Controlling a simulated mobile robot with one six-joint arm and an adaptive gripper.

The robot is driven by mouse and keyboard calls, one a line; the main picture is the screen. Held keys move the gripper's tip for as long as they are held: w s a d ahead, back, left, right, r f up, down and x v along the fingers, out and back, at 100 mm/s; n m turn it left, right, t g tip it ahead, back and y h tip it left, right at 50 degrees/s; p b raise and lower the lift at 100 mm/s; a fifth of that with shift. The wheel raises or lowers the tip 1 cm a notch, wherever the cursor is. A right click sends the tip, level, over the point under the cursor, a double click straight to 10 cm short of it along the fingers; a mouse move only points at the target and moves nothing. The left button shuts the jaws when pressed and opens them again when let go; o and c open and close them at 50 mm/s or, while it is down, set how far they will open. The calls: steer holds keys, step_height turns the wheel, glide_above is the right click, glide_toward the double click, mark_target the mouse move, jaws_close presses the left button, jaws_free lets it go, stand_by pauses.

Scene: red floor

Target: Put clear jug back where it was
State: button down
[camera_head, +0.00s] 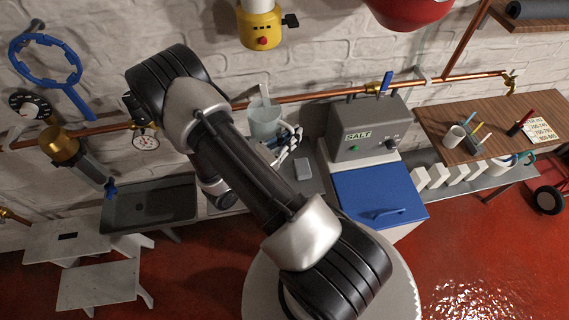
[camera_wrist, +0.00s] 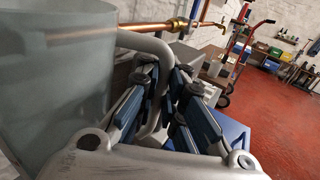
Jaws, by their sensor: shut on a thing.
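The clear jug (camera_head: 264,122) is a pale, see-through vessel near the back wall, just right of my forearm. It also fills the left side of the wrist view (camera_wrist: 50,75), with its curved grey handle (camera_wrist: 150,45) beside it. My gripper (camera_head: 287,143) is at the right side of the jug, and its blue-grey fingers are shut on the handle. The jug looks about upright. My arm and the gripper hide part of its lower side, so I cannot tell whether its base touches the surface below.
A grey machine marked SALT (camera_head: 368,130) stands right of the jug above a blue lid (camera_head: 378,194). A dark sink (camera_head: 150,205) lies to the left. A copper pipe (camera_head: 325,95) runs along the wall behind. A wooden shelf (camera_head: 440,125) with small items is at right.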

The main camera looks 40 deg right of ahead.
step_height(320, 180, down, 20)
steer(key=b, duration=0.6)
steer(key=shift+r, duration=0.1)
steer(key=shift+b, duration=0.3)
steer(key=c, duration=1.7)
jaws_free()
